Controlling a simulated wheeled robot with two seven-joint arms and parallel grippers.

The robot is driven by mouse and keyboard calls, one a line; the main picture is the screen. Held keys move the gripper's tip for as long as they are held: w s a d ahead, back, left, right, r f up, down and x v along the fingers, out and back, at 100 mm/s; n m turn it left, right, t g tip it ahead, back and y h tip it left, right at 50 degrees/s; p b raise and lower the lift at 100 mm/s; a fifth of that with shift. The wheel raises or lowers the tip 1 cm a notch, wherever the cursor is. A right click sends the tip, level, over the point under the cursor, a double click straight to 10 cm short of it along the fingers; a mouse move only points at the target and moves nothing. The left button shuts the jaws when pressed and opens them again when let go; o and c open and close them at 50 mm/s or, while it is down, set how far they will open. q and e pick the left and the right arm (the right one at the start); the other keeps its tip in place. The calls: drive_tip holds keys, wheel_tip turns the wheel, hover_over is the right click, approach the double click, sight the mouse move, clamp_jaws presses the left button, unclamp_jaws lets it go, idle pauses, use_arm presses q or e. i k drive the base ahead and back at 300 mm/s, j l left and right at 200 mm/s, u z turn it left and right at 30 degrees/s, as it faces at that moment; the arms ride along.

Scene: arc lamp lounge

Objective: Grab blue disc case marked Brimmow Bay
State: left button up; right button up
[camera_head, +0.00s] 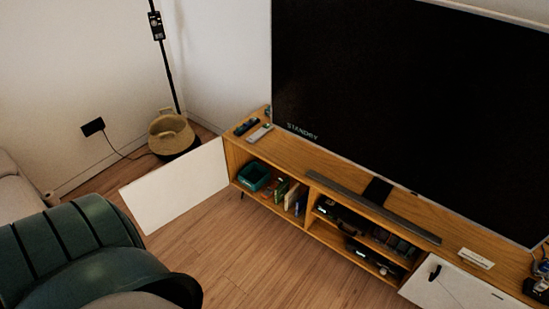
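Several slim upright cases stand in the left open compartment of the wooden media cabinet (272,211). A green case (282,188) and a pale case (291,196) show among them. A dark case at the right end of the row (301,204) may be blue, but it is too small and shaded to be sure. No lettering is readable, so I cannot tell which one is marked Brimmow Bay. Neither of my grippers is in view.
A white door (175,190) stands open at the cabinet's left. A teal bin (253,176) sits left of the cases. A soundbar (370,205) lies on top, below the television (410,100). Floor (240,260) before the cabinet is clear.

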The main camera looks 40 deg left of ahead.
sight(301, 204)
drive_tip(key=i+j+u, duration=0.1)
drive_tip(key=u, duration=0.25)
drive_tip(key=i+u, duration=0.1)
drive_tip(key=u, duration=0.25)
drive_tip(key=i+j+u, duration=0.1)
drive_tip(key=u, duration=0.3)
